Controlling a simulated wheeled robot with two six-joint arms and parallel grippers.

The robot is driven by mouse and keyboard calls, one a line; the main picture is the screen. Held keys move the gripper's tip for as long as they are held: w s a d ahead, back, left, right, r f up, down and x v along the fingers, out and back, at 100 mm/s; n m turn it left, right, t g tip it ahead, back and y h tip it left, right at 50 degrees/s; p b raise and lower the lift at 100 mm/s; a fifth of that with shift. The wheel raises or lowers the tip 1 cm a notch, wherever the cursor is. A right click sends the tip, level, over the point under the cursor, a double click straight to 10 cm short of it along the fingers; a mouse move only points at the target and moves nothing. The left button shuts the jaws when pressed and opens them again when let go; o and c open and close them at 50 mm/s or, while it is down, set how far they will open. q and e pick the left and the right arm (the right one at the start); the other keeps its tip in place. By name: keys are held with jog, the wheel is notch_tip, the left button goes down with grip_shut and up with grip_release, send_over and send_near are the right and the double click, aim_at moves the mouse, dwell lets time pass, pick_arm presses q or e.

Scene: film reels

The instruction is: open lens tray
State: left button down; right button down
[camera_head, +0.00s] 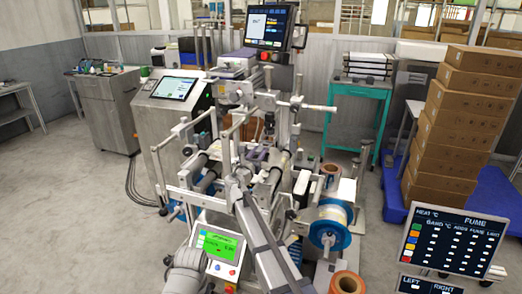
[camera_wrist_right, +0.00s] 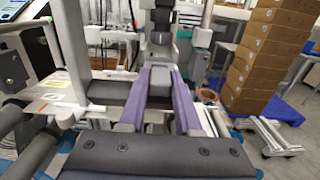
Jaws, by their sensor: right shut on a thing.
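My right gripper (camera_head: 268,154) is at the middle of the large machine in the head view, among its rails and rollers. In the right wrist view its two purple fingers (camera_wrist_right: 165,82) reach forward and close in on a small light grey part (camera_wrist_right: 163,76) between them. A dark upright piece stands just beyond the fingertips. I cannot tell from these frames whether the gripped part belongs to the lens tray; the tray itself is not clearly made out. My left gripper is not seen in either view.
Rails and dark rollers (camera_wrist_right: 115,92) crowd the gripper. A touch screen (camera_head: 175,88) stands at left, and a blue-rimmed reel (camera_head: 330,228) at lower right. Stacked cartons (camera_head: 462,110) and a teal table (camera_head: 358,92) stand behind at right. Floor at left is clear.

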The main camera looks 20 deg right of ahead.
jog(key=c, duration=0.6)
grip_release()
jog(key=v, duration=0.7)
jog(key=shift+s+a, duration=0.2)
jog(key=shift+s, duration=0.1)
